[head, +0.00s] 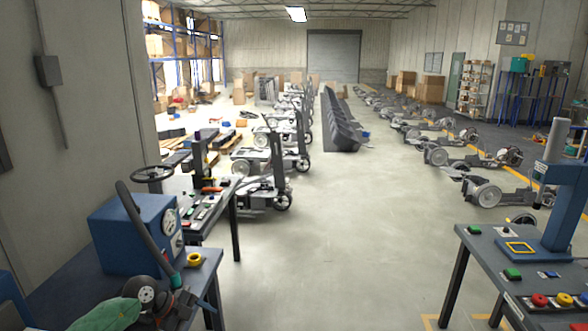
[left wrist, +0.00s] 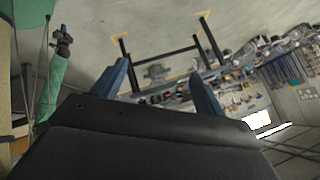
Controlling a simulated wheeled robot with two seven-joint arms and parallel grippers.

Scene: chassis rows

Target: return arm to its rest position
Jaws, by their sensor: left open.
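My left gripper (left wrist: 160,88) shows in the left wrist view, with its two blue fingers spread apart. Nothing is between them; past the fingertips I see the floor and a dark-legged table. Its dark palm fills the bottom of that view. In the head view I cannot clearly make out the left gripper; green and dark parts at the lower left overlap the bench and I cannot tell what they belong to. My right gripper is not seen.
A blue box-shaped machine (head: 135,232) stands on the left bench. A table with colored buttons (head: 480,240) and a blue press (head: 560,200) are at right. Wheeled chassis (head: 262,180) line both sides, with dark panels (head: 343,130) mid-aisle. The floor (head: 335,230) between is clear.

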